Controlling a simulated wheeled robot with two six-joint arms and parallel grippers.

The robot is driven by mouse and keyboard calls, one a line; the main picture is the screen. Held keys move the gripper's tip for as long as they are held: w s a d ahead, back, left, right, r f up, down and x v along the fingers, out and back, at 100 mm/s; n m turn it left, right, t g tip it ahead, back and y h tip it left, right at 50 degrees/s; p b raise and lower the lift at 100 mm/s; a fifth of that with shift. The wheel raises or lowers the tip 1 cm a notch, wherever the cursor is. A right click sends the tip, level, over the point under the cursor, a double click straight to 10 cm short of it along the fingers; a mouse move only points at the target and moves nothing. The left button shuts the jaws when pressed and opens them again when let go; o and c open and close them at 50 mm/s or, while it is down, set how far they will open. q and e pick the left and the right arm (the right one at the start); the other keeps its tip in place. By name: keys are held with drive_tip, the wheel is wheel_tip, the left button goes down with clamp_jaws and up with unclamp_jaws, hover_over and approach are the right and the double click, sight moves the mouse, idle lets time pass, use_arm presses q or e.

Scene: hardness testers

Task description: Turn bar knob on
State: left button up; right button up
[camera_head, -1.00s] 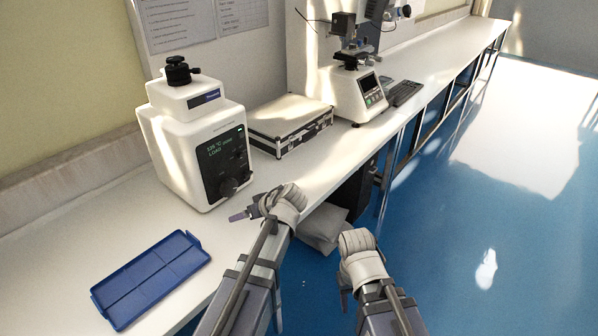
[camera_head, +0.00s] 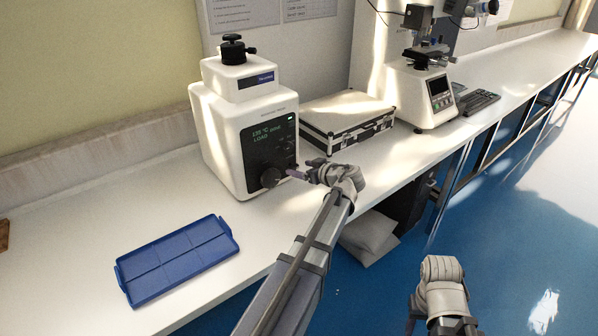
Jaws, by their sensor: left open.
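The white tester (camera_head: 222,125) stands on the bench at the left, with a black front panel and a lit green readout. The dark bar knob (camera_head: 271,177) is low on that panel. My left gripper (camera_head: 298,170) is just right of the knob, its fingers pointing left toward the panel. It is open with nothing seen in it; whether a fingertip touches the panel or knob cannot be told. My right gripper (camera_head: 441,272) is low at the right, over the floor, its fingers hidden from this view.
A blue tray (camera_head: 178,258) lies on the bench in front of the tester. A silver-edged case (camera_head: 349,122) sits right behind my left gripper. A second tester (camera_head: 428,95) and a keyboard (camera_head: 478,101) stand farther right. A pale bag (camera_head: 370,234) is below the bench edge.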

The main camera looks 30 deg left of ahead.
sight(292, 167)
use_arm(q)
drive_tip(key=shift+x, duration=1.1)
drive_tip(key=shift+c, duration=0.4)
clamp_jaws()
